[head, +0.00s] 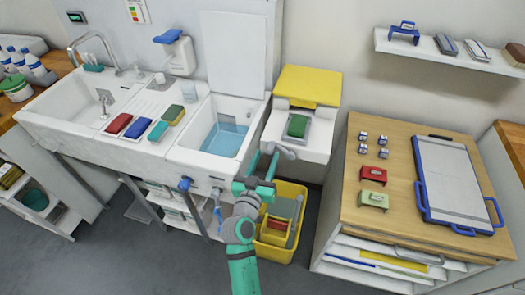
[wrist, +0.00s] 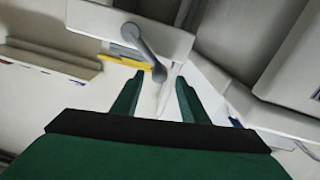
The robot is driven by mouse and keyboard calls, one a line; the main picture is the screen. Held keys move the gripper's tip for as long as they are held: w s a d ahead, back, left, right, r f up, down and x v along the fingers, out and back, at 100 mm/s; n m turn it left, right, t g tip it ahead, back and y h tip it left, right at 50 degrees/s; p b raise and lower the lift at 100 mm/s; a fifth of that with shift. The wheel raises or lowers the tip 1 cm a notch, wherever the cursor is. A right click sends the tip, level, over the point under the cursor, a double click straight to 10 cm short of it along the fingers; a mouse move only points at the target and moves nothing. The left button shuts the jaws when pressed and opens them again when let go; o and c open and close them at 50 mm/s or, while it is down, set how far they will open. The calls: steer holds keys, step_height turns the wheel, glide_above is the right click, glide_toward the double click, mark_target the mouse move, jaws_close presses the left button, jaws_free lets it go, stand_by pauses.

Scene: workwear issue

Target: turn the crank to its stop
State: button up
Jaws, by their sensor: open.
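The crank is a grey arm with a rounded end. In the wrist view the crank (wrist: 142,46) hangs from a white housing, and its rounded end lies in line with the gap between my fingertips. In the head view the crank (head: 284,152) shows at the left side of the white unit (head: 315,145) with the yellow lid. My gripper (head: 264,161) is open, its green fingers pointing at the crank; it also shows in the wrist view (wrist: 160,84). I cannot tell whether the fingers touch the crank. Its stop cannot be made out.
A white basin (head: 178,157) with blue water is left of my gripper, with its lid raised behind. A yellow bin (head: 268,246) holding things stands on the floor beside my arm. A wooden-topped cabinet (head: 400,215) stands to the right. A blue knob (head: 185,184) sticks out below the basin.

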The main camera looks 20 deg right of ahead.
mark_target(267, 149)
steer(key=shift+x, duration=2.05)
steer(key=shift+a, duration=0.1)
jaws_close()
steer(key=shift+a, duration=0.25)
steer(key=shift+d, duration=0.15)
steer(key=shift+w+a+r, duration=0.1)
steer(key=shift+a, duration=0.1)
steer(key=shift+d, duration=0.1)
